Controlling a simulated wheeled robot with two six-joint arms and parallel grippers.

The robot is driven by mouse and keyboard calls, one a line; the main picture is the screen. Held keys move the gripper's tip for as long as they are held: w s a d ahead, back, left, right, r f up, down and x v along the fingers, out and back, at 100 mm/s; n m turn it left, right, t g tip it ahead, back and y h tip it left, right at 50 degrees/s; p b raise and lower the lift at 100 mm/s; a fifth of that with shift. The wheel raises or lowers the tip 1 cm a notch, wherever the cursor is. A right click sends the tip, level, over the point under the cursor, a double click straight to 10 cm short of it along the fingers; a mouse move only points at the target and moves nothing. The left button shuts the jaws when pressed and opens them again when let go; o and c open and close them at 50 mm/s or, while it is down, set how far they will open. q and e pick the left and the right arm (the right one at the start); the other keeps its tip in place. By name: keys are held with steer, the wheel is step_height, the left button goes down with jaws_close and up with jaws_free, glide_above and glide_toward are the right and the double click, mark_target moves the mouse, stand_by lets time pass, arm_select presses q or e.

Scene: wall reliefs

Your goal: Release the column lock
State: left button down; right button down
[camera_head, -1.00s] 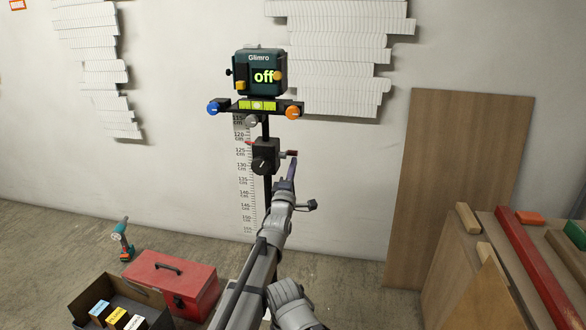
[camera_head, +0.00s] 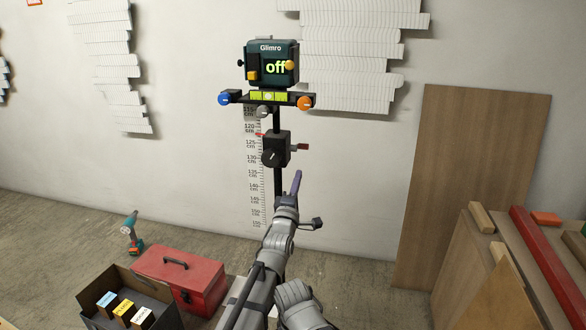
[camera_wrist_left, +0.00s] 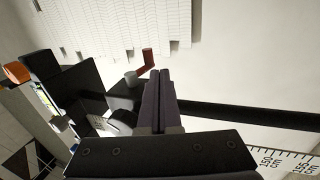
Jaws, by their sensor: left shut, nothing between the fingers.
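The black column carriage (camera_head: 277,148) sits on the dark upright column (camera_head: 278,184), below the levelling device. A short red-tipped lever (camera_head: 302,147) sticks out from its right side. A round black knob (camera_head: 271,156) is on its front. My left gripper (camera_head: 296,182) is below the lever, its purple-grey fingers shut and empty, with a gap to the lever. In the left wrist view the shut fingers (camera_wrist_left: 158,88) are beside the red lever (camera_wrist_left: 147,60), its grey collar and the black carriage (camera_wrist_left: 122,95). Contact cannot be told there. My right gripper is not in view.
A height scale (camera_head: 257,180) is behind the column. A red toolbox (camera_head: 180,280) and wooden boards (camera_head: 470,180) stand either side.

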arm_select(q)
steer(key=s+a+f+m+g+y, duration=0.35)
steer(key=s+a+f+g, duration=0.2)
steer(key=a+f, duration=0.4)
steer(key=s+a+f+m+g+y, duration=0.2)
steer(key=s+a+f+m+g, duration=0.3)
steer(key=f, duration=0.7)
steer(key=s+a+f+m+g+y, duration=0.1)
steer(key=s+a+f+m+g, duration=0.3)
steer(key=s, duration=0.6)
steer(key=s+a+f+m+g, duration=0.2)
steer(key=s+a+f+g, duration=0.2)
steer(key=s+a+g, duration=0.45)
steer(key=s+d+m+t+y, duration=0.2)
steer(key=s+d+m, duration=0.35)
steer(key=d, duration=0.75)
step_height(320, 180, up, 30)
steer(key=s+n+p, duration=0.1)
steer(key=n+p, duration=0.1)
steer(key=p, duration=2.7)
steer(key=shift+f, duration=0.15)
steer(key=shift+h, duration=0.25)
